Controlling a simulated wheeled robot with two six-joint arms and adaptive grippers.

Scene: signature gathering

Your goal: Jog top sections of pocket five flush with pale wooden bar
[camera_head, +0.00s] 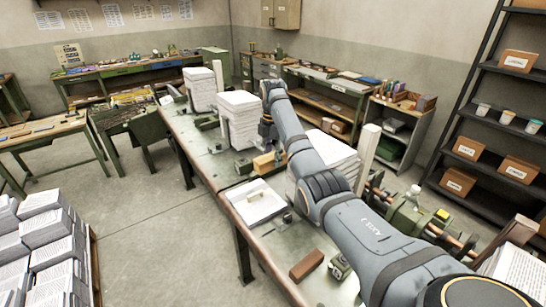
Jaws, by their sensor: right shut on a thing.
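My right gripper (266,141) hangs at the end of my right arm, pointing down over the long workbench, beside a tall paper stack (238,127). It is shut on a pale wooden bar (263,163), which is just below it; the fingertips are small and partly hidden. The tall stack stands upright left of the gripper. Another tall stack (200,90) stands farther back along the bench. A third stack (334,150) is partly behind my arm. No pocket numbers are readable, so I cannot tell which is pocket five. My left gripper is not in view.
A white board (262,209) lies on the near bench, with a brown block (307,265) nearer the front edge. Small dark fittings dot the bench top (221,176). Piled paper bundles (42,228) stand at lower left. The floor (166,228) left of the bench is clear.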

